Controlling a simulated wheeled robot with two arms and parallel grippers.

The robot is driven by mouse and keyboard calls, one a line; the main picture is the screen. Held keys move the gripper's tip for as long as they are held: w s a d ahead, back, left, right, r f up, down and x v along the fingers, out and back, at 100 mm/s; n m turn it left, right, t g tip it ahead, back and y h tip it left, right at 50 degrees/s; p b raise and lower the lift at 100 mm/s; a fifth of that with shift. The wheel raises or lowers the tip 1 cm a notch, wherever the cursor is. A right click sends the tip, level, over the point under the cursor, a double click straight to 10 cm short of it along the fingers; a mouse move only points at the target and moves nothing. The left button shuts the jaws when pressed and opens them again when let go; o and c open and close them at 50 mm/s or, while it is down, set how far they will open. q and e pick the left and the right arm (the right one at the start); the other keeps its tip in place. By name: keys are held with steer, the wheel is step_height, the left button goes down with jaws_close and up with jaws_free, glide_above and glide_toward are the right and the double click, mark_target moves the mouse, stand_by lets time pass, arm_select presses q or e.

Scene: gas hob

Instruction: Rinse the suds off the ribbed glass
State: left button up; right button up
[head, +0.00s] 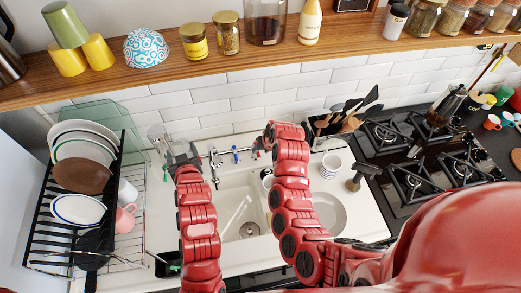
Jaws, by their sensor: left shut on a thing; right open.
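The ribbed glass seems to be the small, clear grey vessel (157,133) at the tip of my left gripper (178,156), up by the tiled wall left of the sink. My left gripper is shut on it. Ribs and suds are too small to make out. The chrome tap (213,166) stands behind the sink (238,190), to the right of my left gripper. No water stream can be made out for sure. My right gripper (258,146) is open and empty at the wall side, right of the tap's blue-marked part (235,153); its fingers are partly hidden by my arm.
A dish rack (38,225) with plates and a pink mug (125,218) stands at the left. A utensil holder (322,128), stacked white cups (331,165) and the gas hob (425,165) lie to the right. A wooden shelf (175,80) with jars runs above.

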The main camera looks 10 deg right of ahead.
arm_select(q)
step_height(320, 180, up, 4)
steer(key=p, duration=0.2)
steer(key=shift+f+p, duration=0.25)
steer(key=shift+p, duration=0.05)
arm_select(e)
steer(key=v, duration=0.9)
